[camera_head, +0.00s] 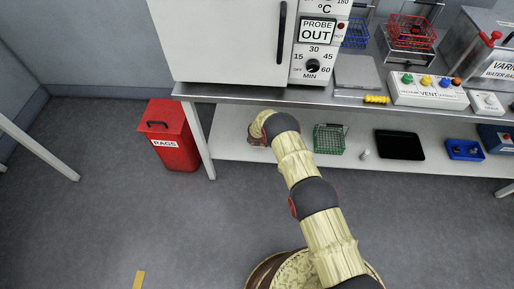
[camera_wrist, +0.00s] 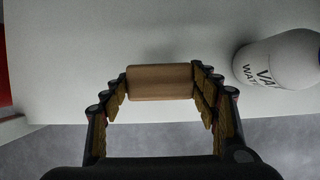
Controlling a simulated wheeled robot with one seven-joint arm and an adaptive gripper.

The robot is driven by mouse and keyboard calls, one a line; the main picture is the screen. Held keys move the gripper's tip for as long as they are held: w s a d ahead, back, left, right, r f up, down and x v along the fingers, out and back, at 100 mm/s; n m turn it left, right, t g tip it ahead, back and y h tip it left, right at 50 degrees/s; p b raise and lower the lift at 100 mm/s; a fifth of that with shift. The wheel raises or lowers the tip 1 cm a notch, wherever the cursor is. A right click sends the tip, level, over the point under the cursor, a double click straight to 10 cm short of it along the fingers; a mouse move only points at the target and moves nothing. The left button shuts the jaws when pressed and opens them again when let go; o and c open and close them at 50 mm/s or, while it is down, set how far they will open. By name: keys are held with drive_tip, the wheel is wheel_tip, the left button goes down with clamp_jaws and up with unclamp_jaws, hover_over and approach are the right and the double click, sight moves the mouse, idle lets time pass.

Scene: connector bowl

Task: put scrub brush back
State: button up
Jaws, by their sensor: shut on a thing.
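In the wrist view my gripper (camera_wrist: 161,74) is shut on a brown wooden block-shaped piece, which I take to be the scrub brush (camera_wrist: 160,86). The piece lies crosswise between the two fingers, over or on the white lower shelf (camera_wrist: 70,75); I cannot tell if it touches the shelf. Its bristles are not visible. In the head view my arm reaches to the left part of the lower shelf (camera_head: 228,149), under the bench, and its end hides the brush.
A white bottle (camera_wrist: 280,60) lettered "VA… WATE…" is close right of my fingers. A red RAGS bin (camera_head: 172,137) stands left of the bench leg. A green wire basket (camera_head: 330,139), black tray (camera_head: 399,145) and blue bin (camera_head: 464,150) sit rightward on the shelf. The benchtop edge (camera_head: 240,98) overhangs.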

drive_tip(key=shift+w+a+f, duration=0.2)
drive_tip(key=shift+a+f, duration=0.1)
drive_tip(key=shift+f, duration=0.1)
drive_tip(key=shift+f+b, duration=0.75)
drive_tip(key=shift+f, duration=0.8)
drive_tip(key=shift+f, duration=0.1)
drive_tip(key=o, duration=1.1)
drive_tip(key=p+v, duration=0.5)
drive_tip(key=v, duration=0.7)
